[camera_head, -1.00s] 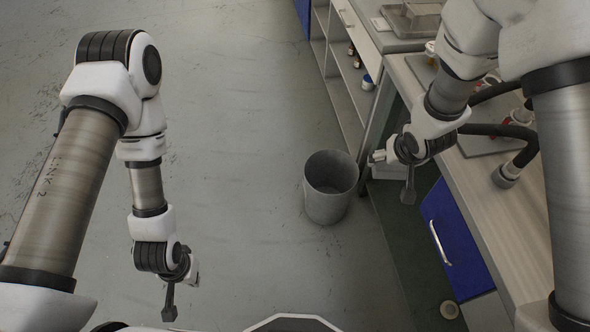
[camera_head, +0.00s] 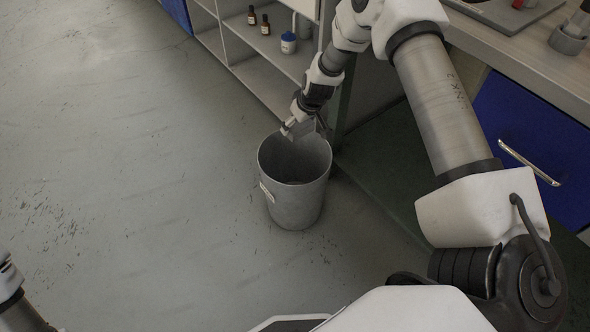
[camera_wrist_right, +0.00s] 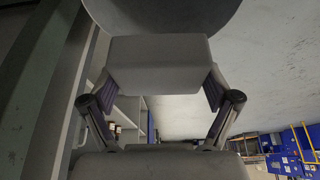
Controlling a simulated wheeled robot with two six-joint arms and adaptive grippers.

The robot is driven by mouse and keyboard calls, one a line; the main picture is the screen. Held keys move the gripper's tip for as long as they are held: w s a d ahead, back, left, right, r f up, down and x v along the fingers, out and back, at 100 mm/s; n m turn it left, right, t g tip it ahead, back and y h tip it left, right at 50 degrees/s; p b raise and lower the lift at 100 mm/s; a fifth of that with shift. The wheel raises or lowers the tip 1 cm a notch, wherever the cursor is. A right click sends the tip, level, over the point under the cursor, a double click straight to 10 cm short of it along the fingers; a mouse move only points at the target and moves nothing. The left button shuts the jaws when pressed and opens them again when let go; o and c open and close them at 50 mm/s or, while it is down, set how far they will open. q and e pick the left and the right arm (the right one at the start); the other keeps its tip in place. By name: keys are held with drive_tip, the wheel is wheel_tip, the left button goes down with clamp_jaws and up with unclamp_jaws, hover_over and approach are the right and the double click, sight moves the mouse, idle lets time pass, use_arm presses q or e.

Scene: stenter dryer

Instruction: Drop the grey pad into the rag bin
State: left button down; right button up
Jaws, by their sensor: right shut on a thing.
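The rag bin (camera_head: 296,205) is a grey, round, open-topped bin standing on the floor, with a small pale label on its side. My right gripper (camera_head: 302,130) is over the far part of the bin's mouth, pointing down. In the wrist view, my right gripper (camera_wrist_right: 160,88) is shut on the grey pad (camera_wrist_right: 158,62), a plain block between its two fingers. The curved dark grey shape at the top of that view looks like the bin (camera_wrist_right: 165,14). In the head view the pad is small and hard to tell from the gripper. My left gripper is out of view.
A shelf unit (camera_head: 262,62) with small bottles stands behind the bin. A bench with a blue drawer (camera_head: 535,140) is on the right, under my right arm. The floor left of the bin is clear.

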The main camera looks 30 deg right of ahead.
sight(307, 127)
drive_tip(key=shift+d+f+b, duration=0.3)
drive_tip(key=shift+d+f, duration=0.15)
drive_tip(key=shift+f, duration=0.35)
wheel_tip(307, 127, down, 5)
drive_tip(key=b, duration=0.5)
drive_tip(key=shift+f, duration=0.2)
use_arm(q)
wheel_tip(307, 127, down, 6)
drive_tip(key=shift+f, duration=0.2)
use_arm(e)
drive_tip(key=shift+r, duration=0.1)
drive_tip(key=o, duration=0.9)
drive_tip(key=shift+c, duration=0.2)
drive_tip(key=shift+r, duration=0.1)
drive_tip(key=shift+v, duration=3.7)
